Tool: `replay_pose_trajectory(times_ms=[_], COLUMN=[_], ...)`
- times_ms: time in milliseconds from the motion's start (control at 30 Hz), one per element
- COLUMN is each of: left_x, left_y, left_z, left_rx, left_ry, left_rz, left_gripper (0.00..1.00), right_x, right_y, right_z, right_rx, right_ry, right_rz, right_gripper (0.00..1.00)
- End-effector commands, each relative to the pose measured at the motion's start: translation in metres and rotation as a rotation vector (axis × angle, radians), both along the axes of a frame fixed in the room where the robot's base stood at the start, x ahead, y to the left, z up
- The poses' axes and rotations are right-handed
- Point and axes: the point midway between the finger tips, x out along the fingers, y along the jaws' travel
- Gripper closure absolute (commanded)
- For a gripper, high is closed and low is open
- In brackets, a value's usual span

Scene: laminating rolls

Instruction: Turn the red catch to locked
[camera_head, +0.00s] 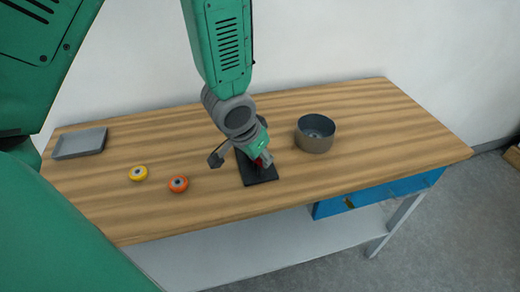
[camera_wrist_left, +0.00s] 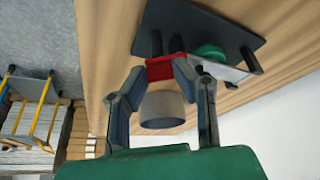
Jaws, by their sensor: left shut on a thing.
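The red catch (camera_wrist_left: 160,70) sits at a black plate (camera_head: 262,178) on the wooden table, and a small bit of red (camera_head: 259,161) shows at the gripper in the head view. My left gripper (camera_head: 264,159) reaches down over the plate. In the left wrist view its two fingers (camera_wrist_left: 166,66) are closed on the red catch, one on each side. The black plate (camera_wrist_left: 187,22) also bears a round green part (camera_wrist_left: 210,51) and dark posts. The gripper hides much of the catch in the head view, and I cannot read its lock position. My right gripper is not in view.
A grey round bowl (camera_head: 315,134) stands right of the plate. A yellow roll (camera_head: 138,173) and an orange roll (camera_head: 178,184) lie to the left. A shallow grey tray (camera_head: 80,143) is at the far left. The table's right end is clear.

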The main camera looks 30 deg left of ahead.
Motion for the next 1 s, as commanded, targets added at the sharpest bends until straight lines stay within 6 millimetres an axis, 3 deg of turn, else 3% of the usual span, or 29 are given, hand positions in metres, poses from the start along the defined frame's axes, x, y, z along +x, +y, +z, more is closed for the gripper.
replay_pose_trajectory(times_ms=[500,1000], left_x=[0.002,0.003], left_y=[0.001,0.001], left_z=[0.004,0.002], left_rx=[-0.003,-0.001], left_ry=[-0.005,-0.007], left_rz=[-0.438,-0.612], left_gripper=[1.0,1.0], right_x=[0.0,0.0], right_y=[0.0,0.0], right_z=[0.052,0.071], right_rx=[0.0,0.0], right_ry=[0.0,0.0], right_rz=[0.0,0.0], right_gripper=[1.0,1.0])
